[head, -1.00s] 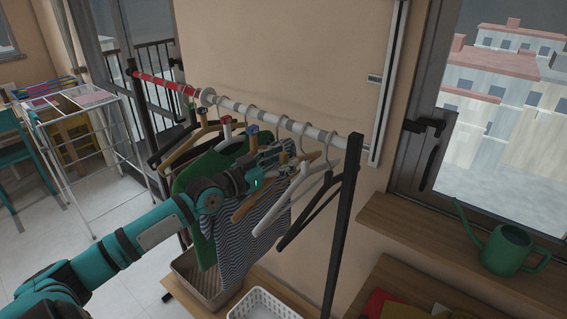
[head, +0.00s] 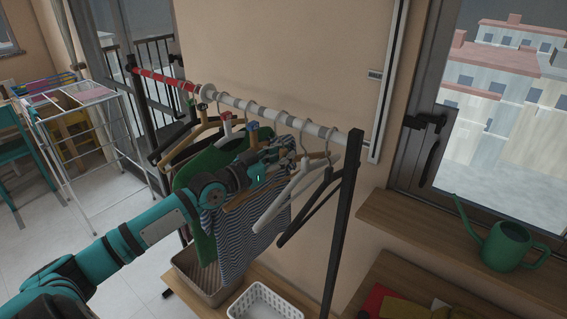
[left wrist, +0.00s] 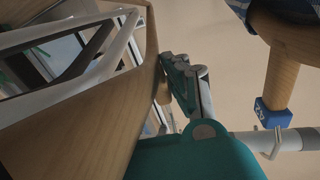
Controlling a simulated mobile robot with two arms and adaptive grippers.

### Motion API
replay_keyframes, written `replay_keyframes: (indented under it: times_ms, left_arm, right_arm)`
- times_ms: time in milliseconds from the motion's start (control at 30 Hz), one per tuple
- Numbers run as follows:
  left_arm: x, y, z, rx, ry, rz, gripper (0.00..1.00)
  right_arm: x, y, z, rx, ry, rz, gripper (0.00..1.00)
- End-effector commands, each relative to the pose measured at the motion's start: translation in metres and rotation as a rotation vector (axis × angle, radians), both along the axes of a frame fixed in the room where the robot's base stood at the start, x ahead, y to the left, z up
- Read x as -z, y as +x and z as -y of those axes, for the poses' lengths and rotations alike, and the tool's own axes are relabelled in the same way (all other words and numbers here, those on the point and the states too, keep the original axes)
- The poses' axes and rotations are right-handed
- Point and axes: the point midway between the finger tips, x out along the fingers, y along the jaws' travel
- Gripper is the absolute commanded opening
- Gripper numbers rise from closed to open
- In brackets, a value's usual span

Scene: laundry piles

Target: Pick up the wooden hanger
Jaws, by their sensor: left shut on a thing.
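The wooden hanger (head: 317,155) hangs among other hangers on the clothes rail, beside the striped shirt and the white hanger (head: 285,194). My left gripper (head: 280,152) reaches in from the left and is shut on the wooden hanger near its upper part. My arm hides much of the hanger. In the left wrist view, the pale wood of the hanger (left wrist: 118,125) fills the left side, against the gripper's fingers (left wrist: 185,82). Another wooden hanger with a blue size tag (left wrist: 272,113) shows at the right there. My right gripper is not in view.
The rail (head: 262,114) ends at a black post (head: 342,225) on the right. A striped shirt (head: 240,245) and green garment (head: 205,245) hang close by. A black hanger (head: 305,213) is to the right. Below are a brown basket (head: 195,282) and white basket (head: 262,303).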

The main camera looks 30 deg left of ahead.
Motion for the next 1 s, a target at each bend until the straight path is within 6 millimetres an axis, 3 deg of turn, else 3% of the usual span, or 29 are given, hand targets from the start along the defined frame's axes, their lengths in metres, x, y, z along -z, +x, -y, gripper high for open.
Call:
replay_keyframes:
  times_ms: [267,533,767,1000]
  left_arm:
    - [-0.007,0.000,0.000,0.001,-0.001,0.004,0.00]
    - [-0.036,0.000,0.000,0.000,0.002,0.006,0.00]
    - [-0.033,-0.033,-0.002,0.001,0.003,-0.003,0.00]
    - [-0.036,-0.082,-0.005,0.002,0.003,-0.006,0.00]
  right_arm:
    - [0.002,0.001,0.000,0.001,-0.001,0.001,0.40]
    - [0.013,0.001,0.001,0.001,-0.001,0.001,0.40]
    - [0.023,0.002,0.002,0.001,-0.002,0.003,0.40]
    - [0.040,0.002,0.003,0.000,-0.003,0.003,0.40]
